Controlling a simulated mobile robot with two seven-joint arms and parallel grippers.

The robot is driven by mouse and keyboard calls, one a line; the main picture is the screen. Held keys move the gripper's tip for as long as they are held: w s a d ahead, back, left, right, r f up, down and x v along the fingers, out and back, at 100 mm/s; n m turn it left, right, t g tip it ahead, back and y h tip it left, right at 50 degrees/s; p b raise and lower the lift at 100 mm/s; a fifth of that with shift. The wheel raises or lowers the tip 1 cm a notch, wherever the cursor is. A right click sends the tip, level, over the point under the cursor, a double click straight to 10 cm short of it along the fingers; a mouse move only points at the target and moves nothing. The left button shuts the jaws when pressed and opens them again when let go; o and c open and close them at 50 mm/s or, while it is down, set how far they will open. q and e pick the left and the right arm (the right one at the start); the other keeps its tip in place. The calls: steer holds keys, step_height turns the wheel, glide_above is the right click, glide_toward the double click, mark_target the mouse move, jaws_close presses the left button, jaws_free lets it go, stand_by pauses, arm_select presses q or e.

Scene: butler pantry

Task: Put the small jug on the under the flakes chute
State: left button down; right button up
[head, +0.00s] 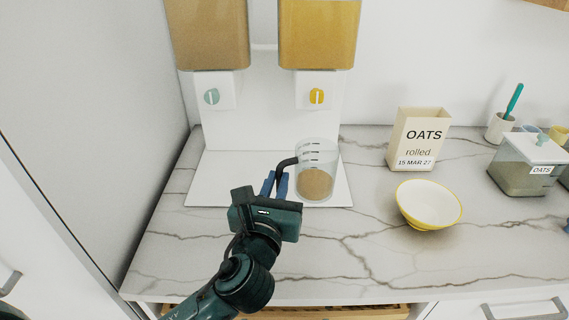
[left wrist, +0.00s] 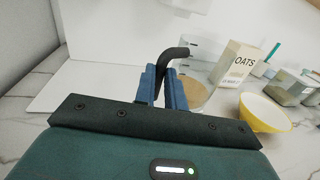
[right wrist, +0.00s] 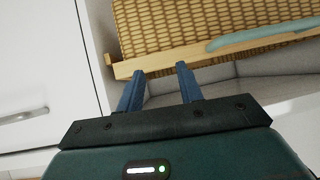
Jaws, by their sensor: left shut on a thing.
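The small jug (head: 318,158) is clear, with dark measuring marks, a black handle and tan contents in its lower part. It is upright at the right side of the white dispenser base, below the chute with the yellow knob (head: 317,97). My left gripper (head: 275,184) is shut on the jug's black handle, from the left. In the left wrist view the handle (left wrist: 172,55) rises between the blue fingers, and the jug is partly hidden behind them. My right gripper (right wrist: 158,88) is open and empty in the right wrist view, in front of a wicker basket.
The white dispenser base (head: 220,180) carries two hoppers, tan at left and yellow at right. An oats box (head: 417,140), a yellow-rimmed bowl (head: 430,207) and a lidded oats container (head: 527,165) stand right on the marble counter. The wicker basket (right wrist: 200,30) is in an opening below.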

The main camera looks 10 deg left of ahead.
arm_select(q)
steer(key=w+a, duration=0.3)
steer(key=w, duration=1)
steer(key=f, duration=0.3)
steer(key=f+b, duration=0.1)
steer(key=f, duration=0.2)
steer(key=shift+d+f, duration=0.2)
steer(key=shift+f, duration=0.05)
steer(key=shift+w+f, duration=0.2)
steer(key=shift+f, duration=0.1)
steer(key=c, duration=1.9)
jaws_free()
steer(key=shift+f, duration=0.2)
steer(key=o, duration=0.4)
steer(key=shift+o, duration=0.2)
steer(key=shift+r, duration=0.15)
